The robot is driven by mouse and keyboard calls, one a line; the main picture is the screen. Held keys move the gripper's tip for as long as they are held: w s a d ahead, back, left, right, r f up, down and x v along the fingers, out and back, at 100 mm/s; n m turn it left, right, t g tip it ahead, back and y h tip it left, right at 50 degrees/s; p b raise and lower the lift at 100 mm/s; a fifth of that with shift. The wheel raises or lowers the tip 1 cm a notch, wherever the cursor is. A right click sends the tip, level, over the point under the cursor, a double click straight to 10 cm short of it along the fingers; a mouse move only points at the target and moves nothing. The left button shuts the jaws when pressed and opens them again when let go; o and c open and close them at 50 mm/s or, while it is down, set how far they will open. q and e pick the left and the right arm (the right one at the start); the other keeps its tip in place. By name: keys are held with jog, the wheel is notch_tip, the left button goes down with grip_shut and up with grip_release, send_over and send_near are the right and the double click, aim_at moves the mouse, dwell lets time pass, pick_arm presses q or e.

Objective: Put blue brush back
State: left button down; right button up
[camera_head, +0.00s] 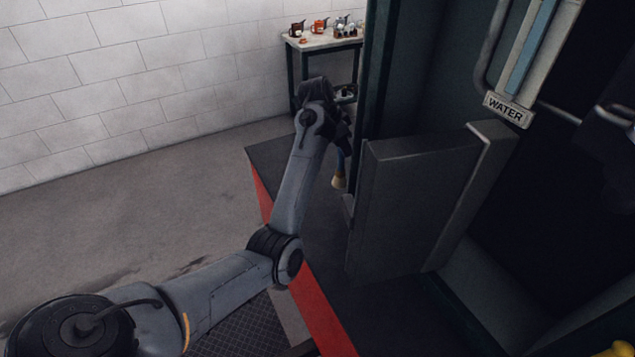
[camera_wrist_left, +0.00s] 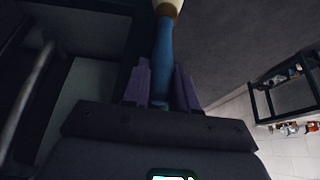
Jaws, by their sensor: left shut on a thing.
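The blue brush shows in the head view (camera_head: 340,170), hanging bristles down below my left gripper (camera_head: 345,138). Its handle is blue, with a brown band and pale bristles at the lower end. In the left wrist view, the brush (camera_wrist_left: 164,50) runs up from between the two fingers of my left gripper (camera_wrist_left: 160,85). The gripper is shut on the blue handle. In the head view, my own arm and wrist partly hide the fingers and the upper handle. My right gripper is in neither view.
A dark step with a red edge (camera_head: 315,308) lies under the brush. A grey panel (camera_head: 410,210) stands close to its right. A WATER gauge (camera_head: 508,108) is at upper right. A small table (camera_head: 325,42) with several pots stands by the white wall. The floor at left is clear.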

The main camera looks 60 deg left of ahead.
pick_arm(q)
jog(key=s+a+f, duration=0.5)
jog(key=a+f, duration=0.4)
jog(key=f, duration=0.2)
jog(key=shift+s+a, duration=0.3)
jog(key=shift+s, duration=0.05)
jog(key=c, duration=0.9)
grip_release()
